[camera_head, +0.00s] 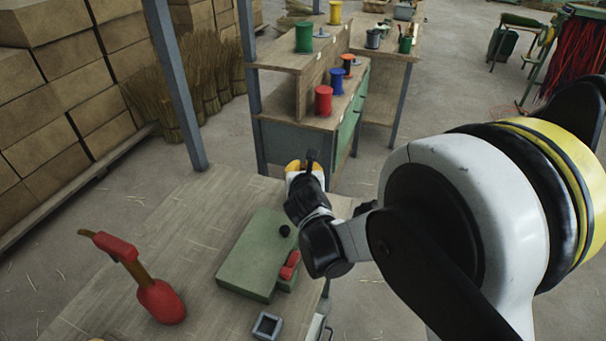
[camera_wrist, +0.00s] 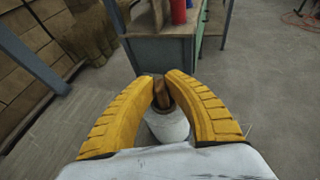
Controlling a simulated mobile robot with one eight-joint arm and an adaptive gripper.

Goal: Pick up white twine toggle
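The white twine toggle shows in the wrist view as a rounded white body (camera_wrist: 168,126) with a brown neck (camera_wrist: 162,95) rising from it. My gripper (camera_wrist: 162,77) has its two yellow fingers curved in around that brown neck, with the tips close together and the neck between them. The white body sits between the fingers, below the tips. In the head view my gripper (camera_head: 303,166) is beyond the far edge of the near workbench, and the toggle is mostly hidden there.
The near workbench (camera_head: 190,215) bears a red toggle-like tool (camera_head: 160,300), a green box (camera_head: 256,255) with a red lever, and a small grey square holder (camera_head: 267,326). Beyond is a shelf bench (camera_head: 300,125) with coloured spools. A blue-grey post (camera_head: 176,85) stands left.

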